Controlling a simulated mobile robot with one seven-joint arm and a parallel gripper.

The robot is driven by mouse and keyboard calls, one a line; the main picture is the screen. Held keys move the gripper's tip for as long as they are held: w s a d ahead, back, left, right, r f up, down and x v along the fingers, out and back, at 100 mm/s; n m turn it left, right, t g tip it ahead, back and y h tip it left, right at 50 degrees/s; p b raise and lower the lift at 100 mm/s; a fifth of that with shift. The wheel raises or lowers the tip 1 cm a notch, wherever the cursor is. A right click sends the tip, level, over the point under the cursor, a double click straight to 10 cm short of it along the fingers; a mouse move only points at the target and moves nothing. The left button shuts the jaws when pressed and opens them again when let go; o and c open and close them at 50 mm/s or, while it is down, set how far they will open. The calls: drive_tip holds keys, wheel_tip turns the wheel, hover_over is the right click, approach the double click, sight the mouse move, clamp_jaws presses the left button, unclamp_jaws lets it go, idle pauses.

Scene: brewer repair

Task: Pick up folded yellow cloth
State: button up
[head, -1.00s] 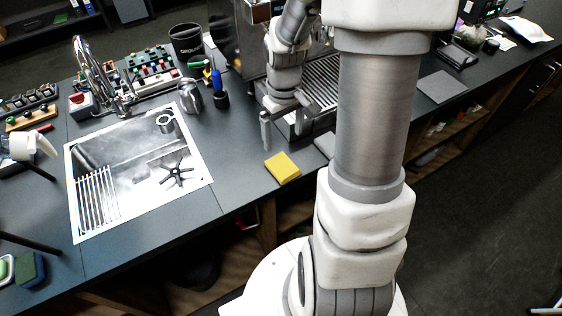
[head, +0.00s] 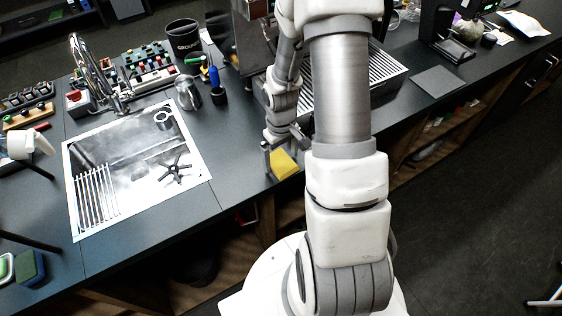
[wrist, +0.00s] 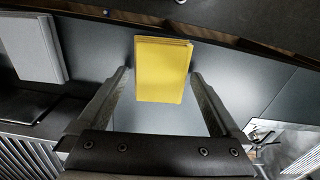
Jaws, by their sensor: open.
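The folded yellow cloth (head: 284,164) lies on the dark counter near its front edge, right of the sink. It also shows in the wrist view (wrist: 162,70), flat and fully visible between and just beyond the fingertips. My gripper (head: 284,150) is over the cloth, fingers pointing down. In the wrist view my gripper (wrist: 161,75) is open, with one finger on each side of the cloth and a gap on both sides. It holds nothing. The head view does not show clearly how high the fingertips are above the counter.
The sink (head: 135,165) lies to the left, with a black star-shaped part in it. A metal pitcher (head: 188,94) and a black cup (head: 218,95) stand behind. The counter's front edge is close.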

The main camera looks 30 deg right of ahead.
sight(283, 164)
drive_tip(key=shift+f, duration=0.35)
drive_tip(key=c, duration=1.1)
drive_tip(key=shift+r, duration=0.8)
drive_tip(key=r, duration=0.1)
drive_tip(key=s+r, duration=0.1)
drive_tip(key=r, duration=0.1)
drive_tip(key=s+d+r, duration=0.1)
drive_tip(key=s+r, duration=0.5)
drive_tip(key=s, duration=0.4)
drive_tip(key=shift+s+r, duration=0.2)
drive_tip(key=shift+s, duration=0.1)
